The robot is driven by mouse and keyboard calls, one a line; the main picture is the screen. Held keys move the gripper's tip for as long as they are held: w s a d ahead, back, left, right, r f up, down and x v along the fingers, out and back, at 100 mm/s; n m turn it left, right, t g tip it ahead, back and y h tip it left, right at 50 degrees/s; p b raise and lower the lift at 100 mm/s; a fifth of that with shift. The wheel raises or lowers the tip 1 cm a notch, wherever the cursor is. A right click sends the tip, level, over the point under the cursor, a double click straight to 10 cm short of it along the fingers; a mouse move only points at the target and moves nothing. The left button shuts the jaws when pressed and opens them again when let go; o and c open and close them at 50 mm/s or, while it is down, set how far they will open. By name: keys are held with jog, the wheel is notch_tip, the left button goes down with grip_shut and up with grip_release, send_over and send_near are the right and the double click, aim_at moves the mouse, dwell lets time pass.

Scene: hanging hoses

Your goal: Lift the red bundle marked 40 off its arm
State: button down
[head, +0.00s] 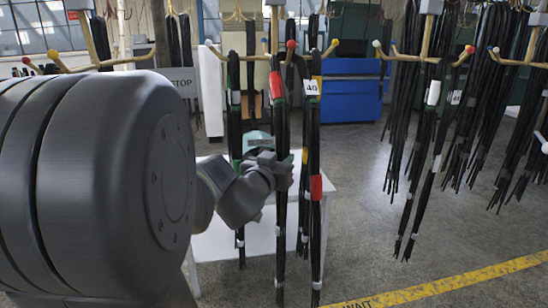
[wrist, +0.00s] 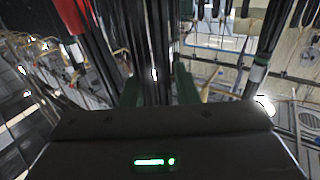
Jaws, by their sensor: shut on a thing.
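The bundle of black hoses marked 40 (head: 312,87) hangs from a rack between a red-tipped arm (head: 291,44) and a yellow-tipped arm (head: 334,42). A red band (head: 316,188) shows lower on the hoses there. Another black bundle with a red band (head: 277,85) hangs just to its left. My gripper (head: 283,175) is among these bundles at mid height, partly hidden by hoses. In the wrist view its green fingers (wrist: 158,90) are shut on a black hose bundle (wrist: 155,45). I cannot tell for certain which bundle this is. A red-banded bundle (wrist: 70,15) shows at the upper left.
A bundle with a white band (head: 235,97) hangs close on the left. More bundles hang on racks to the right (head: 433,92). A white table (head: 215,240) stands behind the gripper, and a blue box (head: 350,100) farther back. Floor is clear at the right.

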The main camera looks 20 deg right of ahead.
jog(key=shift+s, duration=0.15)
jog(key=c, duration=1)
grip_release()
jog(key=shift+s, duration=0.2)
jog(key=shift+c, duration=0.2)
jog(key=p+v, duration=0.1)
jog(key=v, duration=1.2)
jog(key=shift+s+a, duration=0.2)
jog(key=shift+a, duration=0.1)
jog(key=b+x, duration=0.1)
jog(key=x, duration=1.2)
jog(key=shift+w+d, duration=0.3)
jog(key=shift+w, duration=0.45)
